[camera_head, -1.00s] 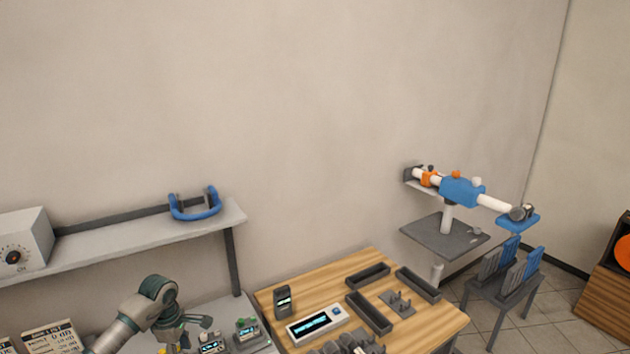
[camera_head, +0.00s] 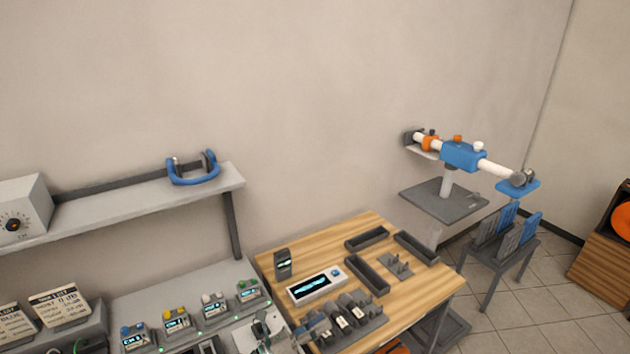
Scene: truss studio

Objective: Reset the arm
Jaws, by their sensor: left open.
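My right gripper is out of view.
The wooden table (camera_head: 330,238) holds a display box (camera_head: 317,286), dark trays and a rack (camera_head: 352,322). Several small display units, one with a yellow knob (camera_head: 176,320), line the grey bench. A shelf (camera_head: 140,200) carries a blue clamp (camera_head: 193,172). A blue-white tube assembly (camera_head: 462,155) stands right.

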